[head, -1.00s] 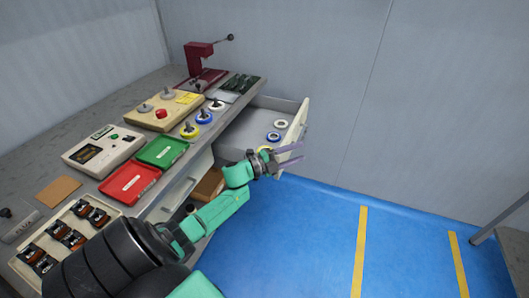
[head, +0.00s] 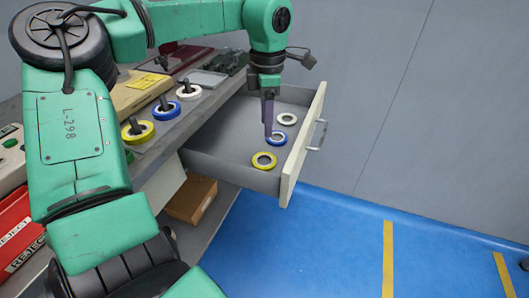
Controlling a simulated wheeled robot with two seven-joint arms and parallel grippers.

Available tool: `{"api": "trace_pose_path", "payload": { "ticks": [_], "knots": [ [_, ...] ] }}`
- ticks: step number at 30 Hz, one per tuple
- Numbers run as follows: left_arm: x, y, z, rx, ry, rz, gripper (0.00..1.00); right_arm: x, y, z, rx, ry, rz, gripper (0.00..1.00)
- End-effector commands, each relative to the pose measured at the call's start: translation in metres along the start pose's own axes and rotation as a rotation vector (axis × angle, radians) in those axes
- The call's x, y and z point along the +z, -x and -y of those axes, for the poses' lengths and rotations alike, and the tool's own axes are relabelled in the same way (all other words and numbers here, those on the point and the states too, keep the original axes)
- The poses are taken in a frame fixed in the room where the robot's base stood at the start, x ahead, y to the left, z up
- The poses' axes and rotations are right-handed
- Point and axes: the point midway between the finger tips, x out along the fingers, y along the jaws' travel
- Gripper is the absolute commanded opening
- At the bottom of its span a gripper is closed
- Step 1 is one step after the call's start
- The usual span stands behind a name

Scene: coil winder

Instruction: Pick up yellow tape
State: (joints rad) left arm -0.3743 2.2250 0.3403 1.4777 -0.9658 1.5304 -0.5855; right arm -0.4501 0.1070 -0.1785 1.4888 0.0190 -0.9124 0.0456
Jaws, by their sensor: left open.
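A yellow tape roll (head: 264,161) lies flat in the open drawer (head: 225,155), near its front left corner. Another yellow tape roll (head: 138,131) sits on a peg on the bench. My left gripper (head: 268,128) points down over the drawer, seen edge-on, with its fingers overlapping. It is open and empty, above and behind the yellow roll in the drawer, close to the blue roll in the picture. Its exact height over the rolls is hard to tell. My right gripper is not in view.
A blue roll (head: 277,139) and a white roll (head: 287,118) lie behind the yellow one in the drawer. The drawer front (head: 304,146) with its handle stands on the right. Blue and white rolls sit on bench pegs. A cardboard box (head: 190,199) is below.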

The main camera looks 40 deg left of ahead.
Motion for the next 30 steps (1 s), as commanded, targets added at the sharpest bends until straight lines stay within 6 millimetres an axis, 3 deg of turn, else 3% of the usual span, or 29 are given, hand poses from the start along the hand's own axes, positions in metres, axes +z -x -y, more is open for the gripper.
{"api": "trace_pose_path", "payload": {
  "ticks": [6, 18, 21, 27, 30],
  "knots": [
    [0.000, -0.057, 0.001, -0.006, 0.002, 0.003, 0.53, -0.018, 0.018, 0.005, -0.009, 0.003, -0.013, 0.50],
    [0.000, -0.124, 0.003, -0.006, 0.005, 0.005, 0.53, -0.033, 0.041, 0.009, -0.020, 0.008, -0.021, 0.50],
    [0.001, -0.134, 0.003, -0.004, 0.006, 0.006, 0.53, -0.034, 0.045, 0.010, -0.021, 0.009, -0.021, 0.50],
    [0.001, -0.134, 0.002, -0.002, 0.006, 0.008, 0.53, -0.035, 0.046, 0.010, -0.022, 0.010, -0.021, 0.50],
    [0.001, -0.134, 0.002, -0.002, 0.006, 0.007, 0.14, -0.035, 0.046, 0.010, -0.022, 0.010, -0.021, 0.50]
  ]
}}
